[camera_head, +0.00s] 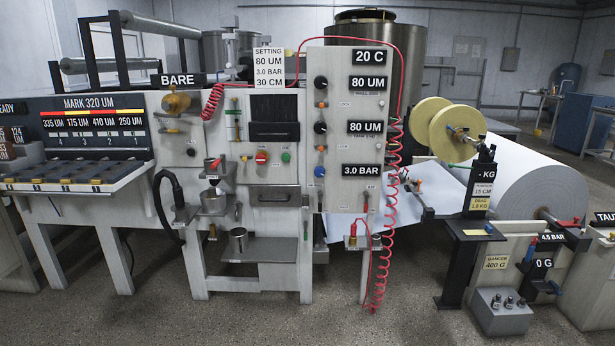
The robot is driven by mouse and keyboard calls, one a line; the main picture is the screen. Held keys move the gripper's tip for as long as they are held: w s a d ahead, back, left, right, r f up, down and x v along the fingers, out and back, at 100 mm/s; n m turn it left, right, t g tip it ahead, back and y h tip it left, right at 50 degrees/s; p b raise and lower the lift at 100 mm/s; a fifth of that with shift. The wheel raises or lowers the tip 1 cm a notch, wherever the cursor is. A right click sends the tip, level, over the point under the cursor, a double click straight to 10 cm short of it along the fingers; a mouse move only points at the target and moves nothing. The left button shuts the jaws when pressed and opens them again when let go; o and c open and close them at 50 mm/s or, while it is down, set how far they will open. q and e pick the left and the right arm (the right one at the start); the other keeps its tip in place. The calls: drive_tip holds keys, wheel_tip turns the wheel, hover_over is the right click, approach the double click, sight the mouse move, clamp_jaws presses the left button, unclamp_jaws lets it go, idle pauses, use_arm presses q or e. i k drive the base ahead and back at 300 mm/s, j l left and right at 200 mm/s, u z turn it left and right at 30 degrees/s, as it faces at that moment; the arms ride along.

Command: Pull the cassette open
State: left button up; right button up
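The pale coating machine (350,190) stands in the middle of the view. A dark ribbed panel (272,118) is set in its front. Below the buttons is a closed front panel (274,217) with a small dark label on it. I cannot tell for certain which of these parts is the cassette, and no part of the front visibly stands pulled out. Neither of my grippers shows in the head view.
A metal shelf (265,249) juts out low at the front. A coiled red hose (384,265) hangs right of it. A large paper roll (540,185) lies at right. The floor (250,322) in front is clear.

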sight(286, 131)
drive_tip(key=i+u, duration=0.2)
drive_tip(key=i, duration=0.25)
drive_tip(key=i+l+u, duration=0.15)
drive_tip(key=i, duration=0.25)
drive_tip(key=i+l+u, duration=0.2)
drive_tip(key=i, duration=0.25)
